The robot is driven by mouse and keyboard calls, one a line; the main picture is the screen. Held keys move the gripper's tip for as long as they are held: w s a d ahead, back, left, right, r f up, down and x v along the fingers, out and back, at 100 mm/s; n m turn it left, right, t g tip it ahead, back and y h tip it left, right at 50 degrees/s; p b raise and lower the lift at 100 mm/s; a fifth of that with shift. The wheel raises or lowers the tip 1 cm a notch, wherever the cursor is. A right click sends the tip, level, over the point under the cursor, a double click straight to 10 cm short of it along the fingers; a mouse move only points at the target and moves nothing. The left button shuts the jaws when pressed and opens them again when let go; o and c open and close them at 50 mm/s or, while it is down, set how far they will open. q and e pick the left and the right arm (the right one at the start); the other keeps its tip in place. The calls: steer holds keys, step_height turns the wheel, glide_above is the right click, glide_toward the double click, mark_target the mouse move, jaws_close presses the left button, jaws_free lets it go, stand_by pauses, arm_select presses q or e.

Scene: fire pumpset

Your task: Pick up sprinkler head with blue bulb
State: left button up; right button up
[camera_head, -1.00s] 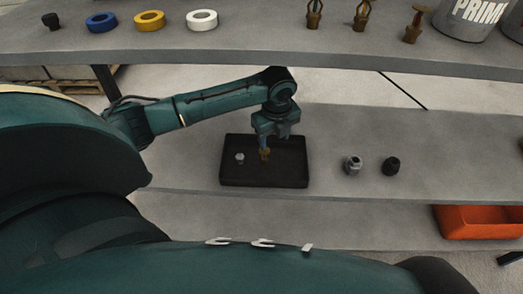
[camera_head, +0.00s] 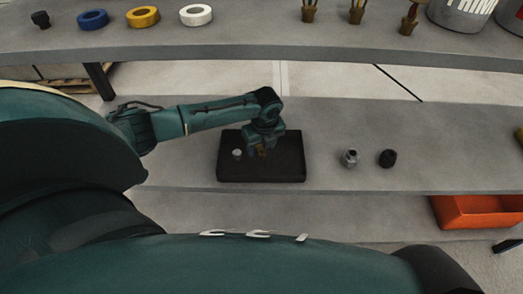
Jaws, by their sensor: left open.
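A black tray (camera_head: 292,170) lies on the middle shelf. A small brass sprinkler head (camera_head: 262,153) is in the tray, mostly hidden by my left gripper. A bluish patch shows beside it, but I cannot tell whether it is a bulb or a finger. My left gripper (camera_head: 258,150) reaches down over the tray from above. It is open, with its fingertips close around or beside the sprinkler head; contact cannot be seen. My right gripper is not in view.
A small silver fitting (camera_head: 237,154) lies left in the tray. A grey fitting (camera_head: 350,158) and a black one (camera_head: 388,158) stand right of it. The upper shelf (camera_head: 300,50) holds tape rolls, brass sprinkler heads (camera_head: 357,12) and cans. An orange bin (camera_head: 475,212) sits lower right.

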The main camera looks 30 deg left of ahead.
arm_select(q)
step_height(320, 180, down, 2)
steer(key=shift+w+a+f, duration=0.1)
steer(key=shift+a, duration=0.05)
steer(key=c, duration=1)
